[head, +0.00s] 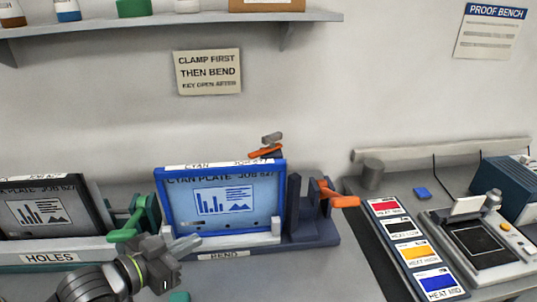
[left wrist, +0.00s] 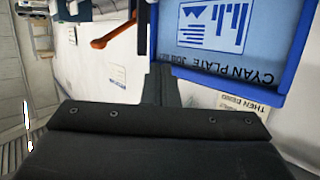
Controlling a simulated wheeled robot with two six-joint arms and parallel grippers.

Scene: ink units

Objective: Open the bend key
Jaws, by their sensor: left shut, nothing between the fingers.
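The bend station, with a BEND label (head: 225,255), holds a blue-framed cyan plate (head: 225,202) standing upright. An orange lever (head: 343,201) sticks out from the dark bracket at its right. Another orange piece (head: 266,151) with a grey end sits at the plate's top right edge. I cannot tell for sure which is the bend key. My left gripper (head: 186,245) is shut and empty, in front of the plate's lower left. In the left wrist view the plate (left wrist: 245,35) appears upside down, with an orange lever (left wrist: 113,29) left of it. My right gripper is out of view.
A HOLES station (head: 50,257) with a dark plate and a green handle (head: 127,233) stands at the left. At the right are a strip of coloured cards (head: 408,254) and a proof bench device (head: 482,245). A wall sign (head: 208,72) hangs above; bench in front of the right bracket is clear.

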